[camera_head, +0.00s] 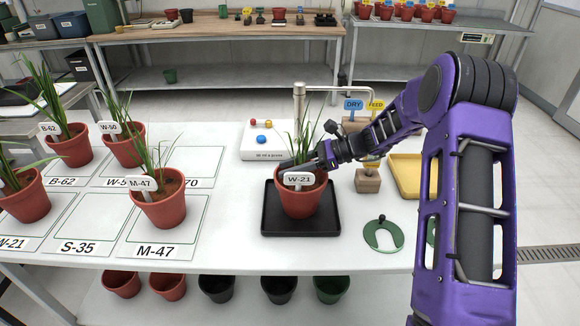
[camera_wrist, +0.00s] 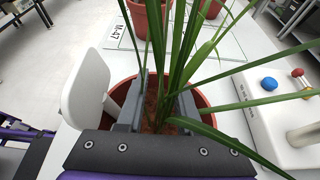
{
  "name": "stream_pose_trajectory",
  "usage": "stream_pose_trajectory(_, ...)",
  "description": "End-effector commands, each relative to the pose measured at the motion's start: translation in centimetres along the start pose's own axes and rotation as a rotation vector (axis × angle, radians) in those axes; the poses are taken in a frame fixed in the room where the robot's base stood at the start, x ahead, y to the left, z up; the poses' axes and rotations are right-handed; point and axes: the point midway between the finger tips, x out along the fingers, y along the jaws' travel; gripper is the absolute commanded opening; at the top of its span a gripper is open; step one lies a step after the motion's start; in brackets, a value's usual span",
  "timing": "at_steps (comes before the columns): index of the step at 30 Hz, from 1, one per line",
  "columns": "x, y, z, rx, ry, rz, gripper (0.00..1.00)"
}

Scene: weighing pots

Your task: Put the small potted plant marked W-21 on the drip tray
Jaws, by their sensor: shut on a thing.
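The potted plant marked W-21 (camera_head: 301,203) is a terracotta pot with grassy leaves and a white tag. It is upright over the black drip tray (camera_head: 272,222), within its rim in the head view; I cannot tell whether its base touches the tray. My gripper (camera_head: 322,162) reaches in from the right at the pot's top and is shut on the plant. In the wrist view the fingers of my gripper (camera_wrist: 158,104) are around the leaf base inside the pot (camera_wrist: 207,103), and the back of the white tag (camera_wrist: 87,88) is at left.
Left are pots marked M-47 (camera_head: 163,208), W-50 (camera_head: 124,150) and B-62 (camera_head: 73,150) on or near labelled mats. A white scale-like box (camera_head: 262,152) with coloured buttons stands behind the tray.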

Motion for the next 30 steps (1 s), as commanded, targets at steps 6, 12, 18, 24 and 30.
stream_pose_trajectory(6, 0.0, 0.0, -0.1, 0.000, 0.000, 0.000, 0.65)
stream_pose_trajectory(12, 0.0, 0.0, 0.0, 0.000, 0.000, 0.000, 0.65)
stream_pose_trajectory(18, -1.1, -0.1, 0.3, 0.000, 0.001, -0.002, 0.65)
stream_pose_trajectory(24, -5.1, -0.1, 0.3, 0.000, 0.000, -0.004, 0.65)
stream_pose_trajectory(30, -9.2, -0.1, 0.3, 0.001, 0.001, -0.004, 0.65)
